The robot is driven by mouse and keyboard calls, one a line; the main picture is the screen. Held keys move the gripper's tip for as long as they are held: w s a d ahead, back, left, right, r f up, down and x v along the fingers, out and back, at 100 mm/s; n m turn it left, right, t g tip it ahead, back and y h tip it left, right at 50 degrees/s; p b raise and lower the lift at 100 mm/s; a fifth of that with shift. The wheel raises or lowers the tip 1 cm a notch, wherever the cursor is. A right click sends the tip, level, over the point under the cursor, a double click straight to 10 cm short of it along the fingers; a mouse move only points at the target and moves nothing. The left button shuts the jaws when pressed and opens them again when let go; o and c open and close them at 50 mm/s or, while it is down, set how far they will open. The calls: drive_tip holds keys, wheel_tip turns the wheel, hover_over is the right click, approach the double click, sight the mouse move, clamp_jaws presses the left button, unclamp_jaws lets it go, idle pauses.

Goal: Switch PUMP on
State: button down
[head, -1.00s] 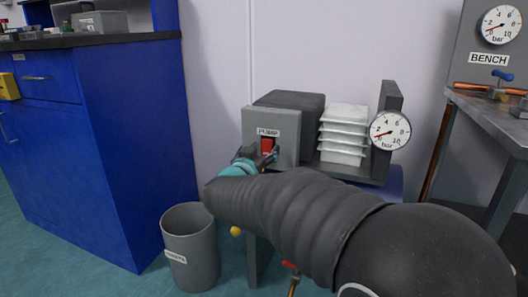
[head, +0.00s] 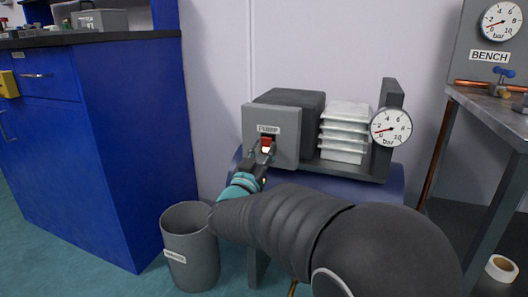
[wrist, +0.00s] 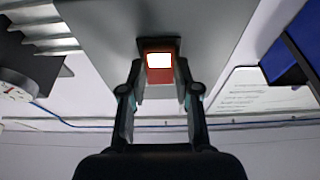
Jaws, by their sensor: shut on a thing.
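The PUMP switch (head: 266,143) is a red rocker on the front of a grey box (head: 285,125) labelled PUMP. In the wrist view the switch (wrist: 159,68) sits between my fingertips. My gripper (head: 262,154) reaches up to it from below in the head view, and my gripper (wrist: 159,80) is shut on the switch, one finger on each side. The lower part of the switch is partly hidden by the fingers in the head view.
A grey bin (head: 191,250) stands on the floor at lower left, beside a blue cabinet (head: 120,150). A metal bench (head: 490,110) is at right.

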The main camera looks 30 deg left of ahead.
drive_tip(key=c, duration=0.8)
unclamp_jaws()
drive_tip(key=shift+c, duration=0.2)
drive_tip(key=v, duration=1.2)
drive_tip(key=shift+f, duration=0.1)
